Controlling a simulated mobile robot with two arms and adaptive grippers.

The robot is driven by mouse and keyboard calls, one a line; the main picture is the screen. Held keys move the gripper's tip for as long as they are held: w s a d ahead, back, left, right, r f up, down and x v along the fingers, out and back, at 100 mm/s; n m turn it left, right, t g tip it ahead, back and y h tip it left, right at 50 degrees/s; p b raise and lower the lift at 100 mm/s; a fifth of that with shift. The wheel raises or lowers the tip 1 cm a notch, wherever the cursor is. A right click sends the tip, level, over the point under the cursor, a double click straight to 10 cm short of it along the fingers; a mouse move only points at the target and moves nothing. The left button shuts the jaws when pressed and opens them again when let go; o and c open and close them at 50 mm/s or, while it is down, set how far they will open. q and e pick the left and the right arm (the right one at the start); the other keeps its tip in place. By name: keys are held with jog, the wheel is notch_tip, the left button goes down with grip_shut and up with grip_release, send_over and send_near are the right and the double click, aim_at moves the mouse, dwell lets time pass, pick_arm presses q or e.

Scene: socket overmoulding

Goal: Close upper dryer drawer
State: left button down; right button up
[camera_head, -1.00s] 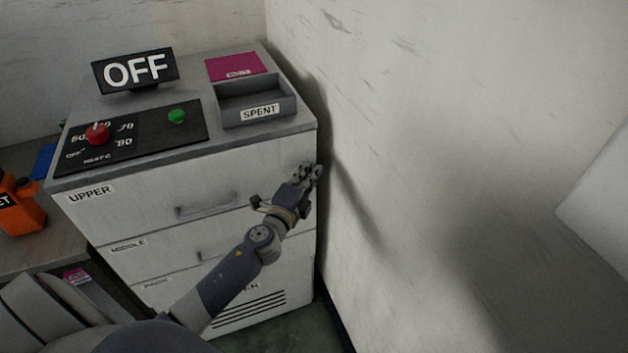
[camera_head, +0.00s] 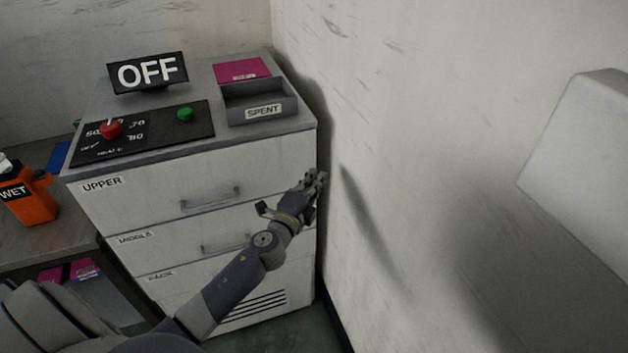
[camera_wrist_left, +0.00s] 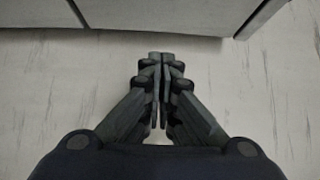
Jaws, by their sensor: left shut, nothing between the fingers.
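The upper dryer drawer (camera_head: 150,195) is the white top front marked UPPER, with a grey bar handle (camera_head: 212,201). Its front looks about flush with the drawers below in the head view. My left gripper (camera_head: 317,180) is shut and empty at the right edge of the drawer front, close to the wall. I cannot tell whether it touches the drawer. The left wrist view shows its closed fingers (camera_wrist_left: 161,95) against a pale, scratched surface, with white panel edges above them. My right gripper is not in view.
The dryer top bears an OFF sign (camera_head: 147,73), a control panel with a red knob (camera_head: 111,130) and green button (camera_head: 184,114), and a grey SPENT tray (camera_head: 262,113). The wall (camera_head: 400,150) stands close on the right. An orange WET container (camera_head: 30,203) stands on the left shelf.

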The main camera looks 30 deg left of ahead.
pick_arm(q)
jog(key=shift+s+b, duration=0.8)
jog(key=shift+s, duration=4)
jog(key=s+f+n+g, duration=0.2)
jog(key=s+f+g, duration=0.15)
jog(key=f, duration=0.85)
jog(key=s+f+n+g, duration=0.2)
jog(key=s+f+n, duration=0.15)
jog(key=f, duration=0.75)
jog(key=s+f+n+g, duration=0.2)
jog(key=s+f+g, duration=0.15)
jog(key=f, duration=0.85)
jog(key=s+d+f+n+g, duration=0.2)
jog(key=s+f, duration=0.5)
jog(key=s, duration=0.4)
jog(key=s+d+f+n+g, duration=0.3)
jog(key=s+f, duration=0.4)
jog(key=s, duration=0.4)
jog(key=s+d+f+n+g+h, duration=0.1)
jog(key=s+d+f+n+g, duration=0.1)
jog(key=s+f, duration=0.4)
jog(key=s+g, duration=0.1)
jog(key=s, duration=0.4)
jog(key=shift+s+d+f, duration=0.3)
jog(key=shift+d+f, duration=0.05)
jog(key=shift+f, duration=0.05)
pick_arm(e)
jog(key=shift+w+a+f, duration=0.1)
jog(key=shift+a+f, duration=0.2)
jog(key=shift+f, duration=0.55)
